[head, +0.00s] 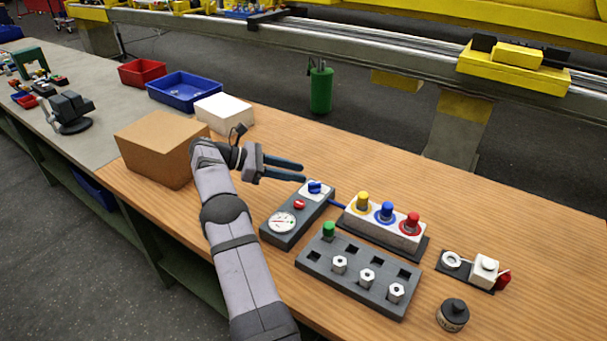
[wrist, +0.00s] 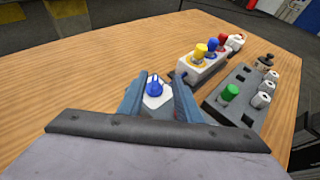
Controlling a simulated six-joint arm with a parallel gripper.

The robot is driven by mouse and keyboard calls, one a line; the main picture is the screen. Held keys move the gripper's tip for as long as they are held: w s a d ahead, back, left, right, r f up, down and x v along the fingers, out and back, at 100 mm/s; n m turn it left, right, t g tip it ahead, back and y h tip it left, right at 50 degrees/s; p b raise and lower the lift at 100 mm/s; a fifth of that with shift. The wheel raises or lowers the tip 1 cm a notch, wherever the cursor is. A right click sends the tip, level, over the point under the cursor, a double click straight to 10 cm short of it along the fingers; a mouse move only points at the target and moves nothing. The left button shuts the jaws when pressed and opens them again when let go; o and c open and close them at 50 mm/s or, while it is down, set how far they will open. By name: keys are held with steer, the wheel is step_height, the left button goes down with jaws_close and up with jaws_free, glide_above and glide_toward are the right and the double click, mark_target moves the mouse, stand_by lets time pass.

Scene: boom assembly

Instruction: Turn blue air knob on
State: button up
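The blue air knob (head: 314,187) sits on the white top part of a dark grey panel (head: 280,236), which also carries a red knob (head: 299,204) and a round gauge (head: 283,222). In the wrist view the blue knob (wrist: 155,87) shows between my two fingers, on its white plate (wrist: 157,100). My gripper (head: 302,172) is open and empty, its fingertips just to the left of and above the blue knob in the head view. I cannot tell whether a finger touches the knob. The gauge and red knob are hidden in the wrist view.
A white box with yellow, blue and red knobs (head: 384,226) stands right of the panel, joined by a blue tube. A dark block (head: 358,276) holds a green knob (head: 329,230) and hex pieces. A cardboard box (head: 160,148) stands behind my arm.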

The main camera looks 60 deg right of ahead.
steer(key=s+d+r+m+y+p, duration=0.15)
steer(key=s+d+r+p, duration=0.25)
steer(key=s+r+p, duration=0.6)
steer(key=n+t+y+p, duration=0.1)
steer(key=n+t+y, duration=0.1)
steer(key=t+y, duration=0.35)
glide_toward(314, 183)
steer(key=s+t+h, duration=0.1)
steer(key=s, duration=0.1)
steer(key=shift+w+a+f+p+x, duration=0.1)
steer(key=shift+p+x, duration=0.35)
steer(key=shift+x, duration=0.8)
steer(key=shift+w+a+f+p+x, duration=0.15)
steer(key=shift+p+x, duration=0.25)
steer(key=shift+x, duration=0.85)
steer(key=shift+w+a+r+p+x, duration=0.1)
steer(key=shift+p+x, duration=0.35)
steer(key=shift+x, duration=0.85)
steer(key=shift+c, duration=0.3)
steer(key=shift+w, duration=0.1)
jaws_close()
